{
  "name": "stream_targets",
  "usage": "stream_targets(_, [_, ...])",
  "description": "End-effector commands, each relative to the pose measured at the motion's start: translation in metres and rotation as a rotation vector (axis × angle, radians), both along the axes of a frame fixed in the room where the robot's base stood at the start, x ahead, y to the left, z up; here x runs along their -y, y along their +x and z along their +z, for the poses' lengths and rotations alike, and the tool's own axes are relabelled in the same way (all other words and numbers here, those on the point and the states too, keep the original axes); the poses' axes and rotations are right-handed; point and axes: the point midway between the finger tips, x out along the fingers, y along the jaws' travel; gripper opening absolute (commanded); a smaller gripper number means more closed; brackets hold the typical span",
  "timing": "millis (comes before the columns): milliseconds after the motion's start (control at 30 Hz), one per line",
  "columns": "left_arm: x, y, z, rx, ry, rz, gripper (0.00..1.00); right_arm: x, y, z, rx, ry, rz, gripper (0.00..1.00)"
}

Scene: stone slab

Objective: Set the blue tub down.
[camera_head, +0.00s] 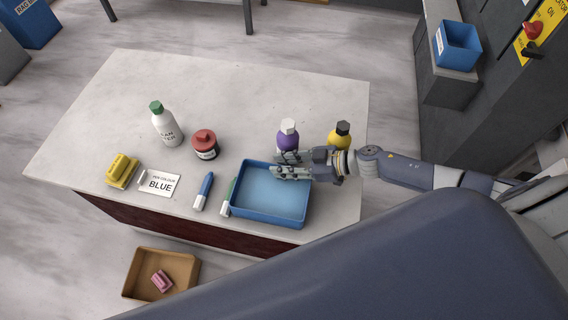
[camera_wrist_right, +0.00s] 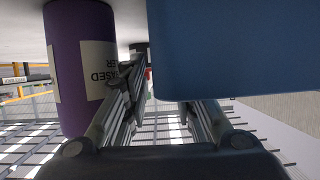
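The blue tub (camera_head: 270,205) is an open rectangular box at the table's front right part, with its floor visible and empty. My right gripper (camera_head: 291,165) is at its back right rim, one finger behind the wall and one over the inside. The fingers stand apart, so the gripper looks open around the wall. In the right wrist view the tub's blue side (camera_wrist_right: 235,50) fills the upper right and hides the tip of one finger of the right gripper (camera_wrist_right: 162,100). Whether the tub's base touches the table cannot be seen. My left gripper is out of view.
On the table (camera_head: 240,95), a purple bottle (camera_head: 288,139) stands close behind the gripper, and a yellow bottle (camera_head: 340,136) beside it. A green marker (camera_head: 226,208) is partly hidden at the tub's left; a blue marker (camera_head: 204,190) lies farther left. The table's back is clear.

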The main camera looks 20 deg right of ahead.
Motion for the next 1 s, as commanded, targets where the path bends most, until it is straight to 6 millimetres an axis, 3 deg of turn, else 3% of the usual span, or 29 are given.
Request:
stream_targets(167, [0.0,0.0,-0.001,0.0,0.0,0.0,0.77,0.011,-0.007,0.005,-0.002,-0.002,-0.001,0.25])
stream_targets(600, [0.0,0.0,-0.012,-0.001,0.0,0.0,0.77,0.077,-0.051,0.038,-0.004,-0.003,-0.001,0.25])
stream_targets(1000, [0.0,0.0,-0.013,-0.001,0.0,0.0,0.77,0.093,-0.06,0.049,0.001,-0.001,0.0,0.25])
